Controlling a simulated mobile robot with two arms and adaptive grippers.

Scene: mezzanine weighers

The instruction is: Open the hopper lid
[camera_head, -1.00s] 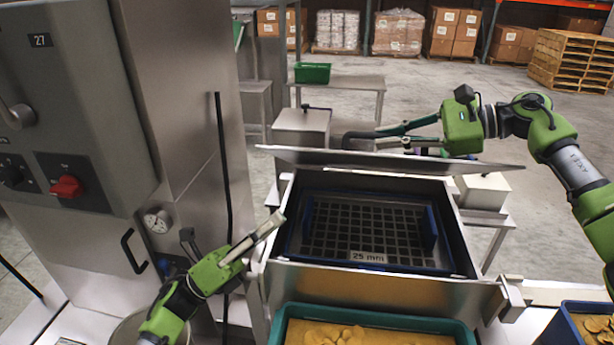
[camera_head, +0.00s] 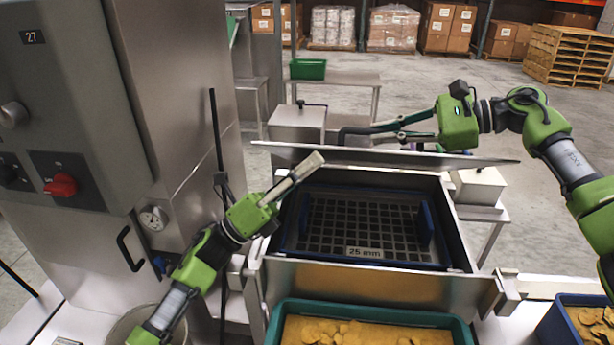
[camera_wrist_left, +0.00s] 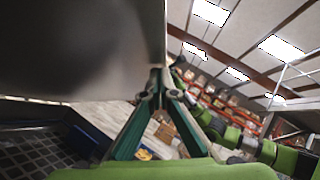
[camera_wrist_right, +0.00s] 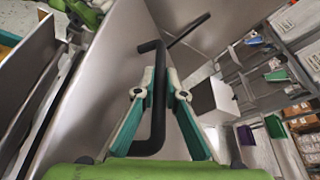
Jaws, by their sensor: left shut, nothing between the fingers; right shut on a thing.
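The hopper (camera_head: 375,278) is an open steel box, and its lid (camera_head: 400,157) stands raised along the far edge, seen nearly edge-on. My right gripper (camera_head: 376,133) is shut on the lid's black bar handle (camera_wrist_right: 158,100), behind the lid. My left gripper (camera_head: 316,160) is shut and empty at the hopper's far left corner, close to the lid's near side. In the left wrist view the lid's inner face (camera_wrist_left: 80,45) fills the upper left, beside the closed fingertips (camera_wrist_left: 161,78). I cannot tell whether they touch it.
A dark grid marked 25 mm (camera_head: 360,225) lies inside the hopper. A green-rimmed tray (camera_head: 455,324) of yellow pieces is in front, and a blue bin (camera_head: 556,325) is at right. A tall steel cabinet (camera_head: 185,110) stands close at left. Small white-grey boxes stand behind.

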